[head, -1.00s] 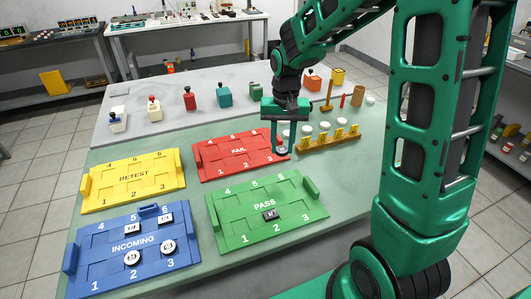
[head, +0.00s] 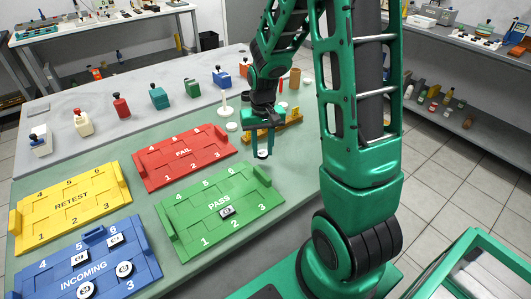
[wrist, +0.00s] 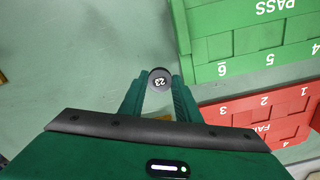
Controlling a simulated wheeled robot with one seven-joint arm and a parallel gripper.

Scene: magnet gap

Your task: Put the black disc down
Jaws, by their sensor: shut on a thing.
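My gripper (head: 263,150) is shut on the black disc (head: 262,154), held above the green mat to the right of the red FAIL tray (head: 150,178). In the wrist view the disc (wrist: 160,79) sits between the two fingertips, with a numbered label on its face. The green PASS tray (head: 187,239) lies in front of the FAIL tray and holds one small black piece (head: 228,211). In the wrist view, the PASS tray (wrist: 212,50) and FAIL tray (wrist: 285,125) are to the right of the fingers.
The blue INCOMING tray (head: 145,262) at the lower left holds several pieces. The yellow RETEST tray (head: 105,215) lies behind it. A yellow rack (head: 290,127) stands behind my gripper, and several bottles line the back of the table. The mat right of PASS is clear.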

